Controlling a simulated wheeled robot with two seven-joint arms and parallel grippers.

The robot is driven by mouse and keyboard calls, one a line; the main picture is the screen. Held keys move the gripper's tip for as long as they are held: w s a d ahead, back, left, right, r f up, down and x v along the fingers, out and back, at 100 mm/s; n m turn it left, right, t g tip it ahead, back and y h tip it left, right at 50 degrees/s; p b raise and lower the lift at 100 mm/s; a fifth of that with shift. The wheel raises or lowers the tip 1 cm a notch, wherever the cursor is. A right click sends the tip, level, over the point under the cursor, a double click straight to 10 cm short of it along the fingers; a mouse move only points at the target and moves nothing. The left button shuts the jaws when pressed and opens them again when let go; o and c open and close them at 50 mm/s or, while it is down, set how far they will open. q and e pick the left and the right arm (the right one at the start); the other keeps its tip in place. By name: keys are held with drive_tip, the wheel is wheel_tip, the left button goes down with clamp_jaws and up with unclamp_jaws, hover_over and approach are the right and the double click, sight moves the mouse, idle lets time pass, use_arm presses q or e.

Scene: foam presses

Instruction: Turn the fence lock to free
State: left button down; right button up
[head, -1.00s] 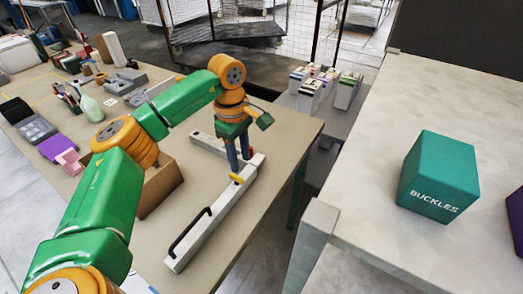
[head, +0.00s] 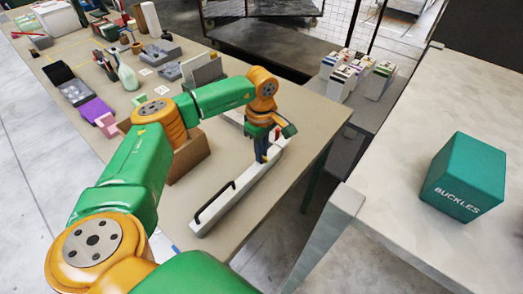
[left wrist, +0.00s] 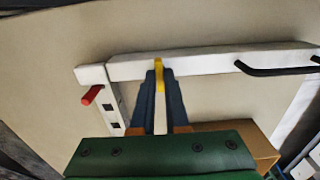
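The fence is a long white bar (head: 241,188) with a black handle (head: 213,203), lying on the brown table. It also runs across the left wrist view (left wrist: 205,64). The fence lock is a small yellow lever (left wrist: 158,66) on the bar, partly hidden by my fingers. My left gripper (head: 263,157) points down at the bar's far end. In the left wrist view its two dark blue fingertips (left wrist: 160,76) are close together, with the yellow lever between them. A white crosspiece (left wrist: 104,88) with a red knob (left wrist: 92,95) meets the bar. My right gripper does not show.
A brown box (head: 190,160) stands left of the fence, partly behind my arm. Bottles, trays and small boxes crowd the table's far left. A grey table to the right bears a green BUCKLES box (head: 465,178). Several small cartons (head: 378,82) stand at the back.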

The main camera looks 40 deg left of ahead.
use_arm(q)
drive_tip(key=shift+n, duration=0.3)
drive_tip(key=n, duration=0.8)
drive_tip(key=shift+b, duration=0.4)
drive_tip(key=n, duration=0.4)
drive_tip(key=shift+n, duration=0.4)
drive_tip(key=n, duration=0.4)
drive_tip(key=shift+n, duration=0.4)
drive_tip(key=c, duration=0.9)
unclamp_jaws()
drive_tip(key=shift+r, duration=0.1)
